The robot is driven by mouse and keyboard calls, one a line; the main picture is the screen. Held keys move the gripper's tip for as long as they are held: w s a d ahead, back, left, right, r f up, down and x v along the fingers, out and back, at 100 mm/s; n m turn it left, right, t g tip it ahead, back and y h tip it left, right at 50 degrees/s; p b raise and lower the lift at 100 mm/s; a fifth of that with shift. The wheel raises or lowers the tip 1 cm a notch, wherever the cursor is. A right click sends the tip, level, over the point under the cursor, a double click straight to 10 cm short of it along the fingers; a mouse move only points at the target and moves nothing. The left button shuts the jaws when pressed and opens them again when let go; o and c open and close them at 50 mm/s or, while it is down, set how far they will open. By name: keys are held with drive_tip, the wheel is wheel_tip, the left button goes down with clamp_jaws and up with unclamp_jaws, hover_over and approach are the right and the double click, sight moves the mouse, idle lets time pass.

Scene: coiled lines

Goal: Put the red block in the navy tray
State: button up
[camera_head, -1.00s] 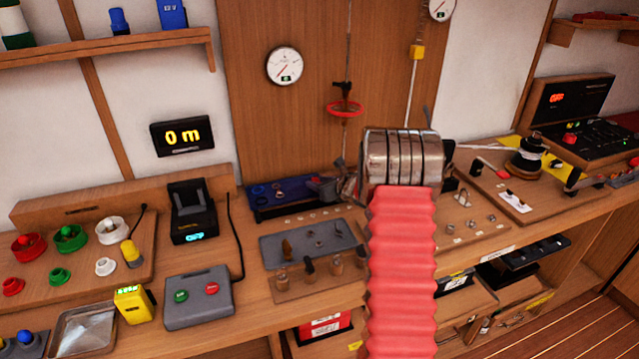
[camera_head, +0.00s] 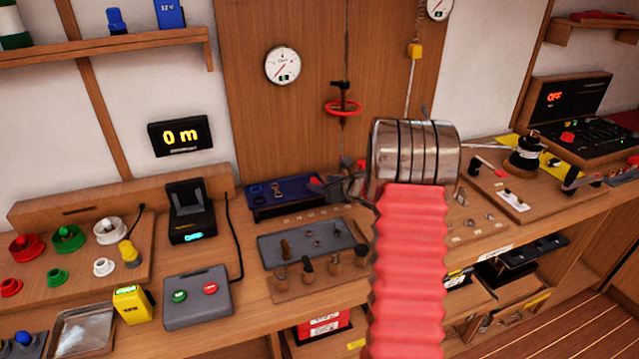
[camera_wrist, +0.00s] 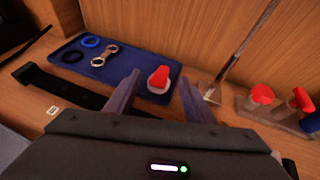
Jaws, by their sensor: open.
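The navy tray (camera_head: 263,211) lies on the bench against the back panel; the wrist view shows it too (camera_wrist: 130,79). The red block (camera_wrist: 160,76), red on a pale round base, rests in the tray near its right end. In the head view only a small red part of it (camera_head: 316,182) shows beside my gripper. My gripper (camera_wrist: 159,78) is open, its two fingers apart on either side of the block in the picture, with a gap to each. In the head view my gripper (camera_head: 338,186) is over the tray's right end, partly hidden by my arm.
The tray also holds a black ring (camera_wrist: 72,56), a blue ring (camera_wrist: 91,41) and a metal link (camera_wrist: 105,55). A rope (camera_wrist: 240,55) comes down just right of the tray. Several red-topped pieces (camera_wrist: 262,94) stand farther right. A grey tray (camera_head: 330,233) lies in front.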

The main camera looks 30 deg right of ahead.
drive_tip(key=v, duration=0.8)
idle(0.4)
drive_tip(key=shift+a+r, duration=0.2)
drive_tip(key=shift+a, duration=0.15)
drive_tip(key=s+a+r+n+g+y, duration=0.1)
drive_tip(key=a+r+n+y, duration=0.2)
drive_tip(key=a, duration=0.4)
drive_tip(key=s+a+r+n+g, duration=0.1)
drive_tip(key=a+r+n, duration=0.1)
drive_tip(key=a+n, duration=0.4)
drive_tip(key=s+a+r+n+g+y, duration=0.1)
drive_tip(key=a+r+n+y, duration=0.15)
drive_tip(key=a, duration=0.55)
drive_tip(key=s+a+r+n+g, duration=0.3)
drive_tip(key=s+a+n, duration=0.6)
drive_tip(key=a, duration=0.3)
drive_tip(key=s+a+n+g+h, duration=0.1)
drive_tip(key=s+n+h, duration=0.4)
drive_tip(key=s+n, duration=1)
drive_tip(key=s+a, duration=0.1)
drive_tip(key=s, duration=0.3)
drive_tip(key=shift+r+g, duration=0.3)
drive_tip(key=shift+r, duration=0.1)
